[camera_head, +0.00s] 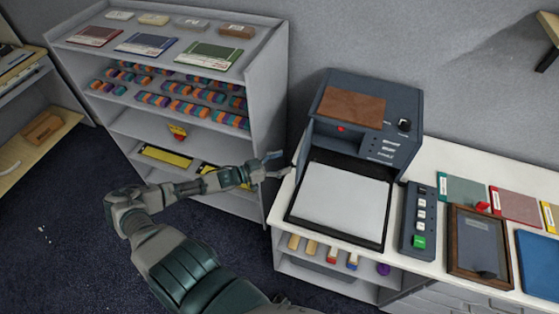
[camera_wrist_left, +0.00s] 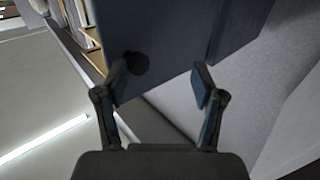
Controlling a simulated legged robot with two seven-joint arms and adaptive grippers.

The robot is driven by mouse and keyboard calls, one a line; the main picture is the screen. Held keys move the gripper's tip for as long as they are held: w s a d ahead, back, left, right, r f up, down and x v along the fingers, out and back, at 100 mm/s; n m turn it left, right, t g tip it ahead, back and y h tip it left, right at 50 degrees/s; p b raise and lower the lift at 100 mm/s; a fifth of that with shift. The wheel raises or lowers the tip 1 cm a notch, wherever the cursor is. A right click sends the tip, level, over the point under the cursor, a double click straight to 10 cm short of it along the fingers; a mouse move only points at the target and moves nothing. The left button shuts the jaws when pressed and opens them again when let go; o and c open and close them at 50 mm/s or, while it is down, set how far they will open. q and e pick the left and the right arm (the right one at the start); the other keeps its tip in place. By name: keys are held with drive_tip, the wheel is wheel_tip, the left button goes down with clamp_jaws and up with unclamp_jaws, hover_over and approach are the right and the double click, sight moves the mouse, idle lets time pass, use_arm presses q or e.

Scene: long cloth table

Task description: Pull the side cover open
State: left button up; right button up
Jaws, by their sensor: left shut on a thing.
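A dark blue-grey machine (camera_head: 335,87) stands on the white table against the wall, with a brown panel on top and a white flat bed in front. Its side cover (camera_head: 302,150) is a thin dark panel at the machine's left side, seen nearly edge-on. My left gripper (camera_head: 276,164) reaches in from the left and is at this cover. My right gripper is out of view.
A grey shelf unit (camera_head: 262,110) with colourful small items stands behind my left arm. A grey button box (camera_head: 418,218) with a green button and a brown framed tablet (camera_head: 478,245) lie right of the flat bed (camera_head: 342,203).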

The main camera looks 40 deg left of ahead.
use_arm(q)
drive_tip(key=a+v, duration=0.1)
drive_tip(key=v, duration=1.2)
drive_tip(key=shift+w+a, duration=0.2)
drive_tip(key=shift+w, duration=0.2)
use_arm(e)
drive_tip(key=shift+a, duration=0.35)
use_arm(q)
drive_tip(key=shift+a+f, duration=0.1)
drive_tip(key=shift+f, duration=0.05)
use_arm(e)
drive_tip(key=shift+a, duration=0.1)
